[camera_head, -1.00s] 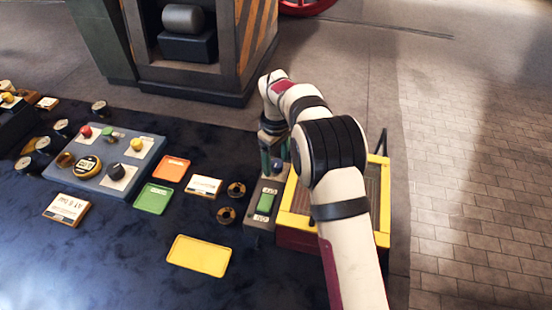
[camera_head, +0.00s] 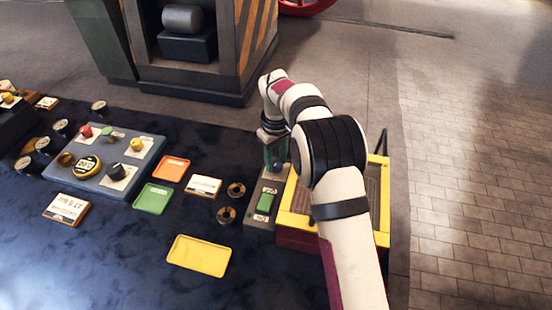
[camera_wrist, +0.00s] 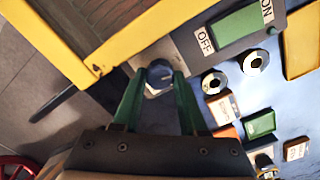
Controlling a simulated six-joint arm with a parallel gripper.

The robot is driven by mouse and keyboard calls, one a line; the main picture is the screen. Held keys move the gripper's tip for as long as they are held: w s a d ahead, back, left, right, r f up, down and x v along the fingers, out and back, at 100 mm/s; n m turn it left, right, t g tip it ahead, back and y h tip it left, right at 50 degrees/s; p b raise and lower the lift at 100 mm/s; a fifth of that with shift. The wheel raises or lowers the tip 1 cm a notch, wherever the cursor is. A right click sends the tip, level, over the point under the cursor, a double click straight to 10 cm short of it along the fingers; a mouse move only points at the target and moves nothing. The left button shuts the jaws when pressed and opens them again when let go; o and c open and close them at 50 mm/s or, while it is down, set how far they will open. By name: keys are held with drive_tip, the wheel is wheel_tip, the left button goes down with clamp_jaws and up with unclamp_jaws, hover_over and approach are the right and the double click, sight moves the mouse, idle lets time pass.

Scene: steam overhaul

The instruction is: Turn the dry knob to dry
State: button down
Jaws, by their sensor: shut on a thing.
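The dry knob (camera_wrist: 160,72) is a small round blue-grey knob on the grey panel (camera_wrist: 190,45) beside a green rocker switch. My gripper (camera_wrist: 159,82) has its two green fingers on either side of the knob and is shut on it. In the head view my gripper (camera_head: 276,156) points down over the far end of the panel (camera_head: 258,228). The fingers largely hide the knob there. The knob's pointer and markings cannot be read.
The green rocker switch (camera_wrist: 235,24) lies between OFF and ON labels. A yellow-rimmed box (camera_head: 298,226) stands right beside the panel. Two brass rings (camera_head: 227,215), coloured trays (camera_head: 200,255) and a blue control board (camera_head: 145,165) lie to the left.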

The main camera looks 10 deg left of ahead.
drive_tip(key=m, duration=0.4)
drive_tip(key=shift+m, duration=0.3)
drive_tip(key=m, duration=0.3)
drive_tip(key=shift+w+m, duration=0.1)
drive_tip(key=shift+m, duration=0.3)
drive_tip(key=m, duration=0.4)
drive_tip(key=shift+r+m, duration=0.1)
drive_tip(key=shift+m, duration=1.6)
drive_tip(key=shift+d, duration=0.1)
drive_tip(key=shift+c, duration=2.2)
unclamp_jaws()
